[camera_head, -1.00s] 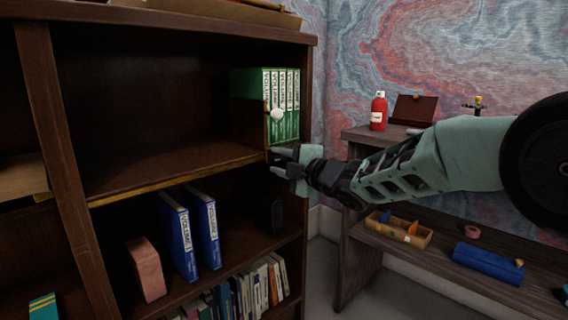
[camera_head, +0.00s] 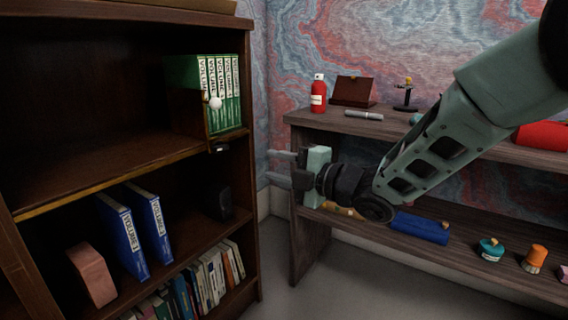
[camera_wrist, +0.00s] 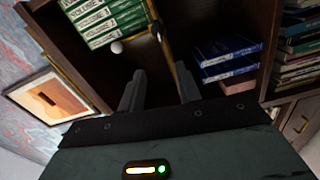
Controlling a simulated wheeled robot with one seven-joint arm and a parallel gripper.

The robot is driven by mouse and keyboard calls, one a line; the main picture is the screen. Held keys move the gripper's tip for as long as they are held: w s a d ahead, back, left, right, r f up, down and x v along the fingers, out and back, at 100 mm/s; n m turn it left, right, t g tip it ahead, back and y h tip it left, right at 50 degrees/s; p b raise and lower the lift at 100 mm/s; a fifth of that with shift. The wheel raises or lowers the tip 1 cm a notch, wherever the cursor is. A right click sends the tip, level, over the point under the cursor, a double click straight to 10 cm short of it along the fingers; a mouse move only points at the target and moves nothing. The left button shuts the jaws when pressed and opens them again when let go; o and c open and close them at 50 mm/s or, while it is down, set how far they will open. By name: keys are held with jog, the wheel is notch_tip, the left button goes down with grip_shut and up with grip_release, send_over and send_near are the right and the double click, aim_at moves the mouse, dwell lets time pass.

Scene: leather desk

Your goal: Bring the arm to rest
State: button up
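My gripper (camera_head: 279,167) is at the end of my arm, in the gap between the bookcase and the wooden shelf unit in the head view. Its two fingers point left toward the bookcase and stand apart, with nothing between them. In the wrist view my gripper (camera_wrist: 160,90) also shows two separated fingers with empty space between, facing the bookcase. The gripper touches neither the bookcase nor the shelf unit as far as I can see. My forearm runs up to the right, in front of the shelf unit.
The dark bookcase (camera_head: 95,180) holds green volumes (camera_head: 225,95) and blue binders (camera_head: 152,228). The shelf unit (camera_head: 440,150) carries a red bottle (camera_head: 318,95), a brown box (camera_head: 353,90) and a blue roll (camera_head: 420,227). Open floor (camera_head: 330,275) lies between them.

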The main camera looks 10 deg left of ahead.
jog(key=shift+s+d, duration=0.3)
jog(key=shift+d, duration=0.35)
jog(key=s+d+f+m+h, duration=0.5)
jog(key=s+d+m+h, duration=0.35)
jog(key=m, duration=0.45)
jog(key=s+d+f+m+g+h, duration=0.2)
jog(key=s+d+m+g+h, duration=0.25)
jog(key=s+d, duration=0.6)
jog(key=s+d+f+m+g+h, duration=0.3)
jog(key=s+d+m, duration=0.3)
jog(key=s, duration=0.7)
notch_tip(320, 180, up, 37)
jog(key=n+p, duration=0.1)
jog(key=p, duration=3.6)
jog(key=shift+w+d, duration=0.15)
jog(key=shift+w, duration=0.05)
